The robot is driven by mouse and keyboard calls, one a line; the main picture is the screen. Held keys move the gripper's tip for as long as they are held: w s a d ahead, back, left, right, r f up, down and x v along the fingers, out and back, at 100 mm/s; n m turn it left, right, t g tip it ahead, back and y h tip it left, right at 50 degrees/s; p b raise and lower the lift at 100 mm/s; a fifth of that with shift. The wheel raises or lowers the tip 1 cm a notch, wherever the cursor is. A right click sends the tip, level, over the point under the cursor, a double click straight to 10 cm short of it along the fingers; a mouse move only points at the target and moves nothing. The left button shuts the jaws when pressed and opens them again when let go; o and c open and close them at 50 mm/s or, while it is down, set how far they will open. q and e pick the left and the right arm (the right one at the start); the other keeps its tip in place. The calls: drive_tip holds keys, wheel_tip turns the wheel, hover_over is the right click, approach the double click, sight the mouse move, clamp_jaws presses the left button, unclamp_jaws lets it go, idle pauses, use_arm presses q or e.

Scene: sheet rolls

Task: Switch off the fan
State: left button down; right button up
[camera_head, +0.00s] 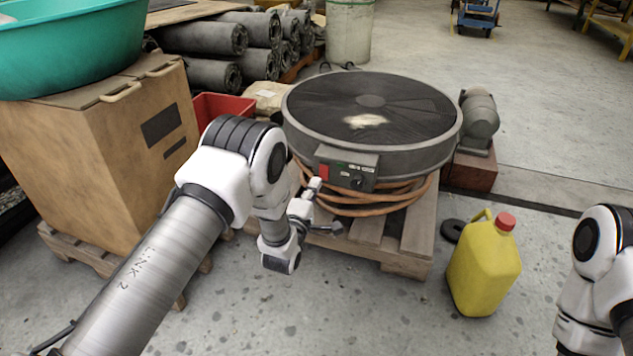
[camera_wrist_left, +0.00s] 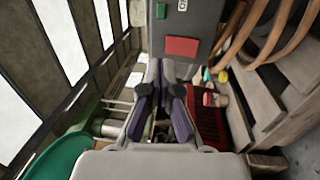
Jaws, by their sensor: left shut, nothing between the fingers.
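The fan (camera_head: 300,125) is a large round dark drum lying flat, its grille facing up. A grey control box (camera_head: 363,180) on its near side carries a red switch (camera_head: 323,172) at its left end and small green marks. My left gripper (camera_head: 315,185) is shut and empty, its tips just below the red switch. In the left wrist view, the shut fingers (camera_wrist_left: 168,64) point at the box, with the red switch (camera_wrist_left: 182,46) just beyond the tips and a green part (camera_wrist_left: 161,11) above. I cannot tell whether they touch. My right gripper is out of view.
The fan rests on a wooden pallet (camera_head: 410,262) with an orange hose (camera_head: 395,200) coiled under it. A yellow jug (camera_head: 484,268) stands to the right. A cardboard box (camera_head: 95,170) bearing a teal basin (camera_head: 70,50) is at left. A red bin (camera_head: 222,107) sits behind my left arm.

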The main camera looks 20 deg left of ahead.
use_arm(q)
drive_tip(key=s+p, duration=0.3)
drive_tip(key=s, duration=0.4)
drive_tip(key=shift+s+a+r, duration=0.2)
drive_tip(key=shift+s+r, duration=0.15)
